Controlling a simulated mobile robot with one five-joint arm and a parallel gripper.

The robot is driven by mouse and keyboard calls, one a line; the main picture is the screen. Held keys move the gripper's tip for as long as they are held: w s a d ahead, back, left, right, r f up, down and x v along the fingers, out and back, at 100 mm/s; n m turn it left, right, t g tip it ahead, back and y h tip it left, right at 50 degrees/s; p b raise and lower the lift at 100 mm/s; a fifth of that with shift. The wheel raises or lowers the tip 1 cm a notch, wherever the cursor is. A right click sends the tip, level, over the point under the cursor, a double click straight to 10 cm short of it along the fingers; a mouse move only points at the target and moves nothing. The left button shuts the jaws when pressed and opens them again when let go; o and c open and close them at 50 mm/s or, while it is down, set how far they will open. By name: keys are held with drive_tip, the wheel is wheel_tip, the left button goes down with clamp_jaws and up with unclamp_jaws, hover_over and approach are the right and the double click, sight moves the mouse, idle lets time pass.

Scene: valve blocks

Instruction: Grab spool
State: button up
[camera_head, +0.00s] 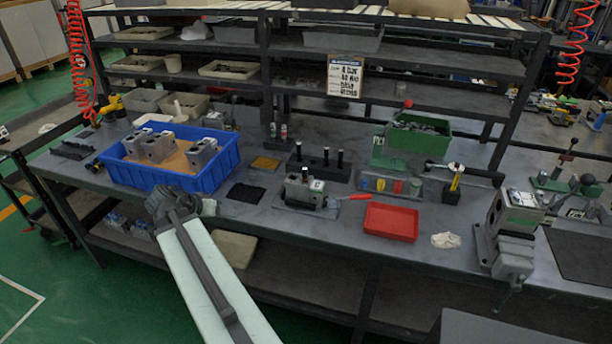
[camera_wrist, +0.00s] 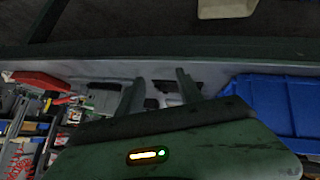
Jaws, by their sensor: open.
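The spools look to be the dark upright pins with pale tops, such as this spool (camera_head: 326,157), standing in a black rack (camera_head: 318,171) at the middle of the bench. A grey valve block (camera_head: 302,190) with a red-handled clamp stands just in front of the rack. My gripper (camera_head: 178,203) is at the bench's front edge, left of the rack and in front of the blue bin (camera_head: 170,180). In the wrist view my gripper (camera_wrist: 160,84) has its two fingers apart with nothing between them. I cannot make out the spools in the wrist view.
The blue bin holds several grey blocks. A red tray (camera_head: 391,222) lies right of the valve block, with a white crumpled cloth (camera_head: 446,240) beside it. A green bin (camera_head: 419,131) is behind. A black mat (camera_head: 245,193) lies flat between the blue bin and valve block.

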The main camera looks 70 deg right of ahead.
drive_tip(key=s+d+r+m+g+h+p, duration=0.1)
drive_tip(key=s+d+r+m+g+h, duration=0.1)
drive_tip(key=s+d+r+m, duration=0.45)
drive_tip(key=s+d+r+m+g+h, duration=0.1)
drive_tip(key=s+d+r+g, duration=0.25)
drive_tip(key=s+d, duration=0.7)
drive_tip(key=shift+t, duration=0.45)
drive_tip(key=b+x, duration=0.1)
drive_tip(key=x, duration=0.1)
drive_tip(key=b+x, duration=0.1)
drive_tip(key=x, duration=0.2)
drive_tip(key=b+x, duration=0.1)
drive_tip(key=x, duration=0.1)
drive_tip(key=shift+s+a+f, duration=0.1)
drive_tip(key=shift+s+f, duration=0.2)
drive_tip(key=shift+f, duration=0.15)
drive_tip(key=shift+s, duration=0.1)
drive_tip(key=shift+r, duration=0.1)
clamp_jaws()
